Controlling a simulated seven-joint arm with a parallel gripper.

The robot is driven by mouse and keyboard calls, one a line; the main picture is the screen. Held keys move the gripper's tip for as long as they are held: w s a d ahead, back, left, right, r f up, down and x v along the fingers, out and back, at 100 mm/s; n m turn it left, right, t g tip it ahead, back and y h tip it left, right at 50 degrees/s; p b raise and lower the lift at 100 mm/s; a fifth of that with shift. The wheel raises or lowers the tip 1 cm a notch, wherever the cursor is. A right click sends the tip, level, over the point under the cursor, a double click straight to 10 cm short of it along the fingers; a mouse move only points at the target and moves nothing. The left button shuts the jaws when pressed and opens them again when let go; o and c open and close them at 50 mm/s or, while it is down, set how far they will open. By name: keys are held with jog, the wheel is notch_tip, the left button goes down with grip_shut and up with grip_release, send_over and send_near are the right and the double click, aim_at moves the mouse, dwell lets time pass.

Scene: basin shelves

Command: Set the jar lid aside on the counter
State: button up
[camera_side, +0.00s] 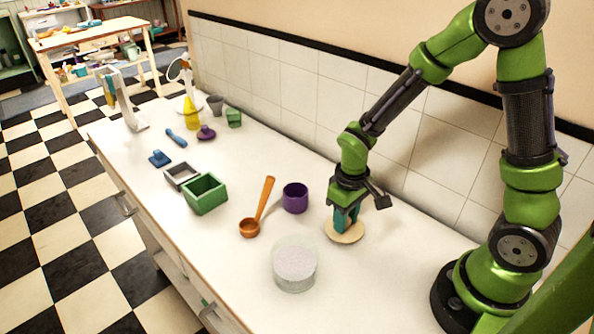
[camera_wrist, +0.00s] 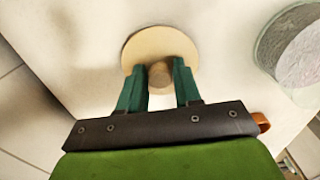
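The jar lid (camera_side: 344,235) is a pale round wooden disc with a knob. It appears to lie flat on the counter, right of the jar, and also shows in the wrist view (camera_wrist: 152,40). The glass jar (camera_side: 295,264) stands uncovered with pale contents; part of it shows in the wrist view (camera_wrist: 292,52). My gripper (camera_side: 346,218) points down over the lid. In the wrist view its teal fingers (camera_wrist: 160,82) stand on either side of the knob, very close to it. I cannot tell whether they press on it.
A purple cup (camera_side: 295,198) and an orange ladle (camera_side: 255,218) stand and lie left of the lid. A green box (camera_side: 205,194), a grey tray (camera_side: 182,176) and a yellow cone (camera_side: 192,114) are farther along the counter. The tiled wall (camera_side: 420,135) runs behind.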

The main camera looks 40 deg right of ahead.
jog(key=shift+o, duration=1.4)
jog(key=shift+r, duration=0.1)
jog(key=s+r+m+t+y, duration=0.1)
jog(key=s+r+m+t, duration=0.1)
jog(key=r, duration=0.9)
jog(key=s+a+r+m+t+y, duration=0.1)
jog(key=s+r+t, duration=0.4)
jog(key=r, duration=0.6)
jog(key=shift+a+r+m, duration=0.15)
jog(key=shift+r+m, duration=0.2)
jog(key=shift+m, duration=0.15)
